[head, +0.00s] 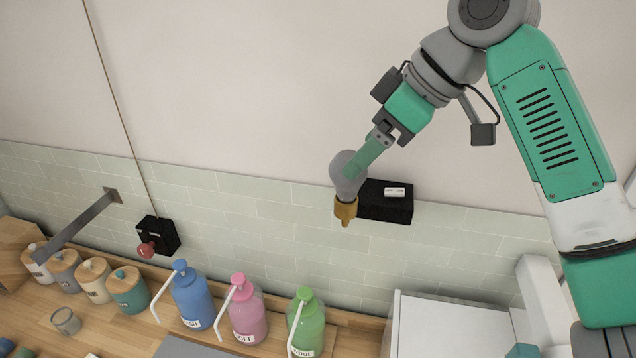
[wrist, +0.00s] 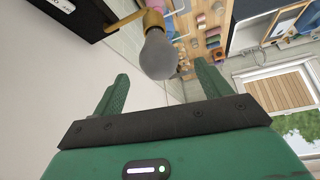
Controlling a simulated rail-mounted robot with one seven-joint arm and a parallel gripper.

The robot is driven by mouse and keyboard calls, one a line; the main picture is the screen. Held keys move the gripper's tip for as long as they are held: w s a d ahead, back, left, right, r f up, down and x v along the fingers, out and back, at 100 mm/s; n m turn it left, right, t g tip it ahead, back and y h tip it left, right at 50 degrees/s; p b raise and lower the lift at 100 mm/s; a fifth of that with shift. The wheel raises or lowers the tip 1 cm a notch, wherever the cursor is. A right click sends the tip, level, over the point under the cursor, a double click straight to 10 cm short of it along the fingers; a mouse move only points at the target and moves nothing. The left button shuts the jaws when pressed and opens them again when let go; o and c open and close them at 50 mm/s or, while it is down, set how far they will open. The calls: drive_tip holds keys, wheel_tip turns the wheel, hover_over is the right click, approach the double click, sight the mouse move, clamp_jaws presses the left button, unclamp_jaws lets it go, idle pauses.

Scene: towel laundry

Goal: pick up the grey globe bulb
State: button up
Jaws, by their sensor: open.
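The grey globe bulb (head: 346,185) sits in a brass socket (head: 345,210) in front of a black box on the tiled wall. In the head view the bulb points up and the socket is below it. My gripper (head: 362,160) comes down from the upper right, and a green finger overlaps the bulb and hides part of it. In the wrist view the bulb (wrist: 158,56) shows between and slightly beyond the two spread fingertips of my gripper (wrist: 161,74). The fingers are open with space on both sides of the bulb.
The black box (head: 385,203) with a white label is close behind the socket. Blue (head: 190,298), pink (head: 246,312) and green (head: 306,325) pump bottles stand on the wooden counter below. A red knob (head: 147,249) is on another wall box. Open air surrounds the bulb's left side.

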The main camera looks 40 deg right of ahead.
sight(342, 176)
drive_tip(key=p+x, duration=0.2)
drive_tip(key=x, duration=0.5)
drive_tip(key=shift+w+f, duration=0.15)
drive_tip(key=shift+f, duration=0.05)
drive_tip(key=c, duration=1.1)
